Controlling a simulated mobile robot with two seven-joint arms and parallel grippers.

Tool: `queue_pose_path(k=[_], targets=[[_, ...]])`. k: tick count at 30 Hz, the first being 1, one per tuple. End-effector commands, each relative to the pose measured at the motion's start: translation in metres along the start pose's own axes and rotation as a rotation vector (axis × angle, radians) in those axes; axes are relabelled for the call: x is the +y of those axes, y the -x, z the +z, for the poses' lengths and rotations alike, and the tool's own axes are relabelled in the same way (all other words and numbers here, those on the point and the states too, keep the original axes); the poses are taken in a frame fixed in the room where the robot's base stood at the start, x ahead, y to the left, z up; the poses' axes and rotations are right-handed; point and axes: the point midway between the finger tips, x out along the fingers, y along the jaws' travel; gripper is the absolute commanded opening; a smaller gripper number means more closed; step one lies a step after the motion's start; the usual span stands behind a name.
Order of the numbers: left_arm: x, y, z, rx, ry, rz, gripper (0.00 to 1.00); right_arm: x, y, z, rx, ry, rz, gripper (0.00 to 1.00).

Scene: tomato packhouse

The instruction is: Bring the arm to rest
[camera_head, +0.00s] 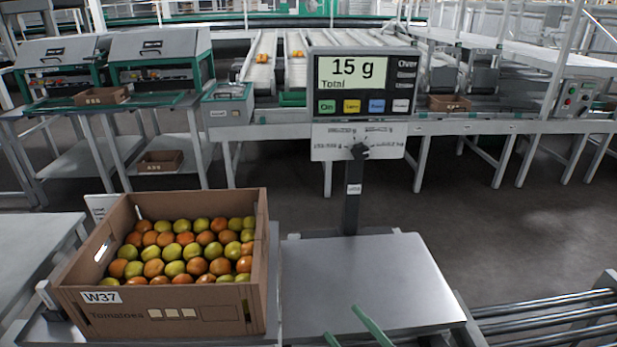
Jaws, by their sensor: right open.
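My right gripper (342,323) shows only as two green fingertips at the bottom edge, in front of the scale's bare metal plate. The fingers are apart with nothing between them. The rest of that arm is out of the picture. My left gripper is not in view. The metal scale plate (385,270) is empty. Its display (355,75) on a dark post reads "15 g Total". A cardboard box (165,318) labelled W37 stands left of the plate, filled with red, orange and green tomatoes.
A roller conveyor (545,318) lies at the lower right. A grey table (30,255) stands at the left edge. Behind are sorting benches with small boxes (160,161) and a control box with buttons (573,98). The floor between is clear.

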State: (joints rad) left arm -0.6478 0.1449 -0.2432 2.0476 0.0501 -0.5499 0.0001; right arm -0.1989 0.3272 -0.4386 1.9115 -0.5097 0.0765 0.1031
Motion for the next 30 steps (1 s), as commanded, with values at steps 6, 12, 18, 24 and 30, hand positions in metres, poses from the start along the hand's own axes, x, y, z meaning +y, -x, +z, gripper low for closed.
queue_pose_path(k=[6,12,18,24,30], targets=[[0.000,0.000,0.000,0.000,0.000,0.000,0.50,-0.050,0.088,0.095,-0.523,-0.459,0.051,0.72],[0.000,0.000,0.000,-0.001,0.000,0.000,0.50,-0.112,0.170,0.125,-0.858,-0.758,0.003,0.72],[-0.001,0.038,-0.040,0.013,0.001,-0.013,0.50,-0.079,0.171,0.090,-0.863,-0.752,0.022,0.72],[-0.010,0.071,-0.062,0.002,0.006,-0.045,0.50,-0.050,0.177,0.058,-0.871,-0.748,0.046,0.72],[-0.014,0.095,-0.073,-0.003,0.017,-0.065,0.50,-0.030,0.184,0.039,-0.878,-0.744,0.066,0.72]])
